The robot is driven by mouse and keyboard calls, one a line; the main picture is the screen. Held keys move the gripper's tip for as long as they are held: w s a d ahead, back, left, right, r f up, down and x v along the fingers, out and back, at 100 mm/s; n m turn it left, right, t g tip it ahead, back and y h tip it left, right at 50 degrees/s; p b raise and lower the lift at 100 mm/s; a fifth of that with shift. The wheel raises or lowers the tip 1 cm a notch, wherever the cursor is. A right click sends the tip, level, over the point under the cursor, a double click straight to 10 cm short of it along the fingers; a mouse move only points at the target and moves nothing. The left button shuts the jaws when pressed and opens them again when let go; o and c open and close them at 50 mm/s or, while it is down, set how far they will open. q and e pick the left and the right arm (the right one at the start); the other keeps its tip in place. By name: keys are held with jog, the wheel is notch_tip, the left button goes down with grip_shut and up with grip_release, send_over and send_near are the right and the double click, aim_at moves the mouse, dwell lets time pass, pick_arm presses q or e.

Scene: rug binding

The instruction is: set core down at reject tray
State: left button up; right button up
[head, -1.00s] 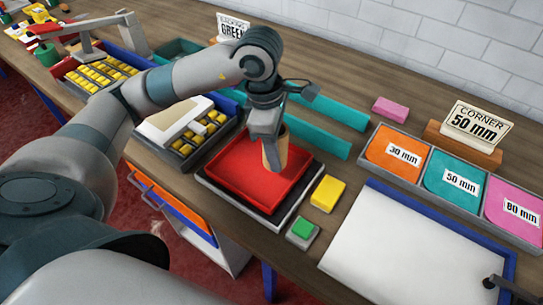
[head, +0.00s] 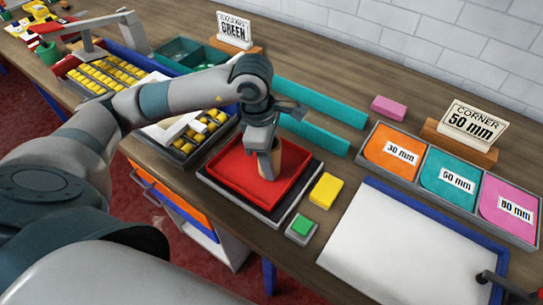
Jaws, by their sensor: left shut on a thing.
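The core (head: 277,158) is a brown cardboard-coloured cylinder, standing about upright. My left gripper (head: 268,164) is shut on its wall, with a finger on the near side. The reject tray is a red square tray (head: 240,181) on a dark base at the middle of the bench. The core is over the right back part of the tray, low down. I cannot tell whether its bottom touches the tray floor. The gripper hides part of the core.
A yellow block (head: 326,191) and a green button box (head: 301,227) sit just right of the tray. Teal strips (head: 320,100) lie behind it. A white board (head: 405,245) and orange, teal and pink corner templates (head: 448,178) fill the right.

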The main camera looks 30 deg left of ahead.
pick_arm(q)
jog(key=shift+f, duration=0.2)
pick_arm(e)
jog(key=shift+f, duration=0.25)
pick_arm(q)
jog(key=o, duration=1.3)
jog(key=shift+r, duration=0.15)
pick_arm(e)
jog(key=shift+r, duration=0.15)
pick_arm(q)
jog(key=shift+r, duration=0.25)
jog(key=shift+s+a+r+b, duration=0.1)
jog(key=shift+a+r+b, duration=0.35)
jog(key=shift+r, duration=1.45)
jog(key=shift+s+a+r+b, duration=0.1)
jog(key=shift+r+b, duration=0.6)
jog(key=shift+r, duration=1.2)
jog(key=shift+s+a+r+b, duration=0.1)
jog(key=shift+a+r+b, duration=0.35)
jog(key=shift+r, duration=1.45)
pick_arm(e)
jog(key=w+a+f+t, duration=0.1)
jog(key=w+a, duration=0.1)
jog(key=w, duration=0.4)
jog(key=shift+a+f+t+y, duration=0.2)
jog(key=shift+a+t+y, duration=0.1)
jog(key=shift+a+t, duration=0.1)
